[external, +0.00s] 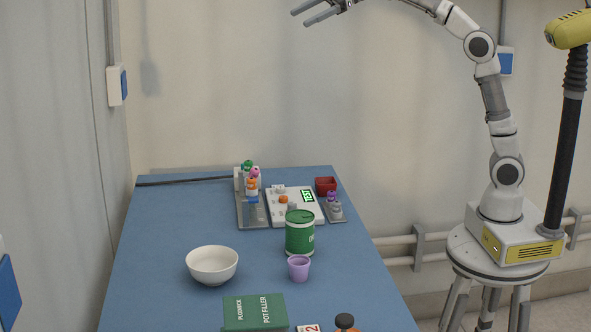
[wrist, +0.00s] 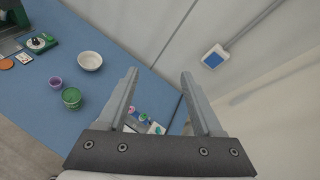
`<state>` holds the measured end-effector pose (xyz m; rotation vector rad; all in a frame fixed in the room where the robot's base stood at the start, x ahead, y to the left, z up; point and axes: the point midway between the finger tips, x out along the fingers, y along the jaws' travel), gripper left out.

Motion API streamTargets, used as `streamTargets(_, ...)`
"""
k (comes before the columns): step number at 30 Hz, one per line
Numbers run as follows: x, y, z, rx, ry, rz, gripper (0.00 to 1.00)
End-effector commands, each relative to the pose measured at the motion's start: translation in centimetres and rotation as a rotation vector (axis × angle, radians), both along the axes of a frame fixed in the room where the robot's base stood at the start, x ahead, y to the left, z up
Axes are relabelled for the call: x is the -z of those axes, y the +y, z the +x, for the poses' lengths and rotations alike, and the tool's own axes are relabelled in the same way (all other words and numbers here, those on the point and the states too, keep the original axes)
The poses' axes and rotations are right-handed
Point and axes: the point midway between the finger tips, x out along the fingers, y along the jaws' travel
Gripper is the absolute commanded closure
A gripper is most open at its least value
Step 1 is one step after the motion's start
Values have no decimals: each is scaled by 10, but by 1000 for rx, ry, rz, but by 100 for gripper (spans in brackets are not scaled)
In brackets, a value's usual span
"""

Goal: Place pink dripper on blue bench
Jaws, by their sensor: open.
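A small pink-topped dripper (external: 256,171) stands among other coloured-topped drippers in a grey rack (external: 251,212) at the far end of the blue bench (external: 165,245). Its lower part is hidden by the drippers in front. In the wrist view, a small pink top (wrist: 144,117) shows beyond my left finger, partly blocked by it. The bench (wrist: 120,45) also shows there. My gripper (external: 300,18) is high above the bench's far end, open and empty. Its two fingers (wrist: 160,73) are wide apart in the wrist view.
A white scale (external: 293,208), a green canister (external: 299,235), a purple cup (external: 299,268), a white bowl (external: 212,265), a red box (external: 325,185) and a green box (external: 255,312) stand on the bench. The bench's left side is clear. Walls bound the back and left.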

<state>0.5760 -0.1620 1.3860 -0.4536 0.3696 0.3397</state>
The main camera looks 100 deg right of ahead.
Motion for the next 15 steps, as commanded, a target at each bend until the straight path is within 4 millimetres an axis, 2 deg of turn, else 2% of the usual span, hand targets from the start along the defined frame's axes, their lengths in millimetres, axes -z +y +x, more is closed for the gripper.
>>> streamTargets(4, 9, -31, 18, 104, -11, 174, 32)
streamTargets(10, 34, -25, 15, 93, -7, 163, 32)
streamTargets(15, 70, -25, 14, 92, -5, 161, 32)
